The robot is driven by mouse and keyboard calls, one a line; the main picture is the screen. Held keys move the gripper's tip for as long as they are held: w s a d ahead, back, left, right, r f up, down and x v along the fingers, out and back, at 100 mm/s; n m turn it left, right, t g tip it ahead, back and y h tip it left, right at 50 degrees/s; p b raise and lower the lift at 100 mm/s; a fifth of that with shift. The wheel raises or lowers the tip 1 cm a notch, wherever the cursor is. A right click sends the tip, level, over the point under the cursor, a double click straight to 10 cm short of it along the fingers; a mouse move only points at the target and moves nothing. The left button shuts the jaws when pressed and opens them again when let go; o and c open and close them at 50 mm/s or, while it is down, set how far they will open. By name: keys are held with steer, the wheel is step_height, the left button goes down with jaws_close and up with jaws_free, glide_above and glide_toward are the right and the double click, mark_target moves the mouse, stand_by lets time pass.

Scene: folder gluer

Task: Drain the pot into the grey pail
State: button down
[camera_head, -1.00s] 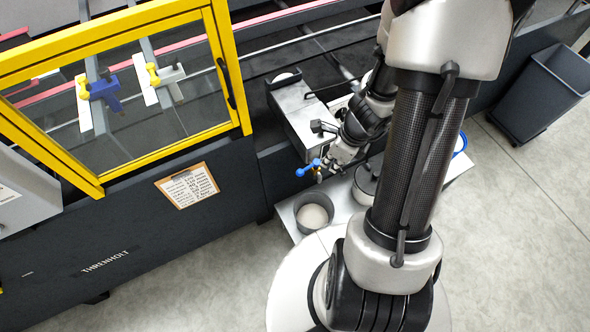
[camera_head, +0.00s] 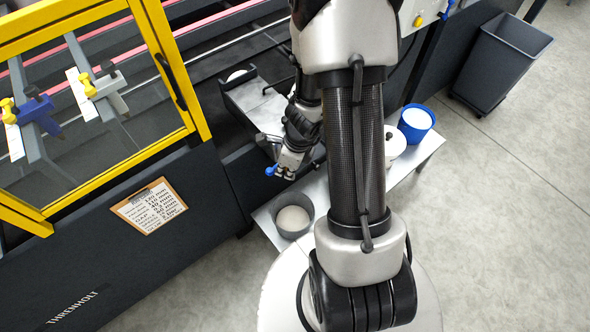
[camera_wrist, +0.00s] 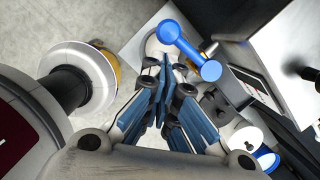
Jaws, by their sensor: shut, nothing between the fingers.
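The grey pail (camera_head: 294,232) stands on the low bench, with a pale, round surface inside. The pot looks to be the metal box (camera_head: 262,108) on the machine's side above the bench; my arm partly hides it. A blue handle (camera_head: 271,170) shows low beside the box, above and left of the pail. In the wrist view the blue handle (camera_wrist: 188,48) is a bar with rounded ends. My gripper (camera_head: 283,174) is shut and empty, right beside the handle. In the wrist view its fingertips (camera_wrist: 165,75) point towards the handle; I cannot tell whether they touch it. Any spout is hidden.
A white lidded container (camera_head: 395,146) and a blue pail (camera_head: 415,120) with white contents stand on the bench (camera_head: 432,146) to the right. A dark bin (camera_head: 502,62) stands on the floor at upper right. A yellow-framed guard (camera_head: 165,60) is at left.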

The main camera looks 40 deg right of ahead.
steer(key=shift+w+a, duration=0.15)
steer(key=shift+w, duration=0.1)
steer(key=shift+w+a+f, duration=0.2)
steer(key=shift+w+a, duration=0.2)
steer(key=shift+w, duration=0.15)
steer(key=shift+r, duration=0.1)
